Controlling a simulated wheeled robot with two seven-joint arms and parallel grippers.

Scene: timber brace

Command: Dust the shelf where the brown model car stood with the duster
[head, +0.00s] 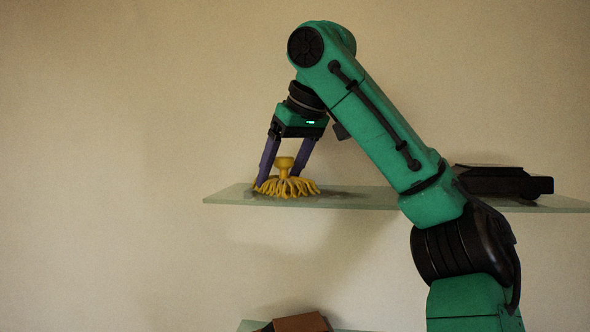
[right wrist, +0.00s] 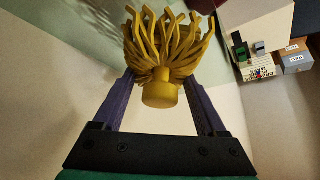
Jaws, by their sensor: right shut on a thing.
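The yellow duster (head: 286,186) has a knob handle and a skirt of finger-like strands. It stands upright with its strands down at the left part of the glass shelf (head: 225,196), seemingly touching it. My right gripper (head: 281,172) is shut on the duster, its purple fingers on both sides. In the right wrist view the duster (right wrist: 162,88) sits between the fingers. A dark grey dust patch (head: 345,195) shows on the shelf beside the duster. A brown object (head: 302,322), possibly the brown model car, is partly visible on a lower shelf. My left gripper is out of view.
A black blocky object (head: 495,181) stands on the right part of the same shelf, partly behind my right arm. A lower glass shelf (head: 250,325) shows at the bottom edge. A plain wall is behind. The right wrist view shows boxes (right wrist: 296,62) at right.

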